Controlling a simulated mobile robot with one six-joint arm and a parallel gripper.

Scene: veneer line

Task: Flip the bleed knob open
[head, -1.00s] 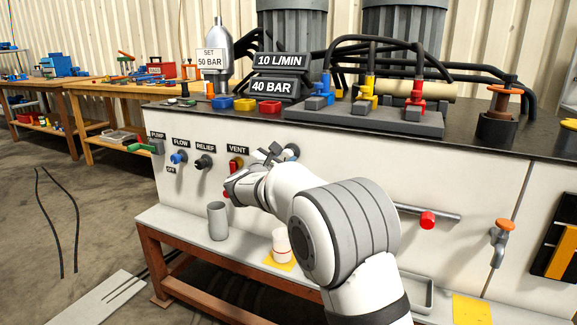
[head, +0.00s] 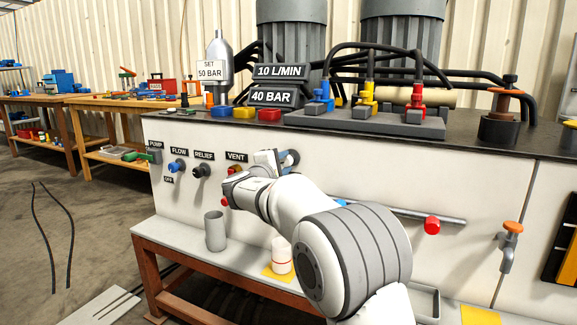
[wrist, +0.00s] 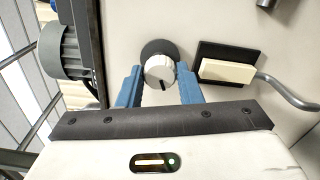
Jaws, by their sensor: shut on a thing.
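A round knob (wrist: 160,70) with a pale ribbed face and a dark pointer mark sits on a dark round base in the wrist view. No name label for it can be read there. My gripper (wrist: 159,78) has its two blue fingers on either side of the knob and is shut on it. In the head view the knob (head: 292,157) shows only in part at the panel, right of the VENT label.
Left of my wrist are the blue FLOW knob (head: 177,165), dark RELIEF knob (head: 202,170) and partly hidden red VENT valve (head: 235,169). A grey cup (head: 215,232) and white container (head: 281,258) stand on the shelf below.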

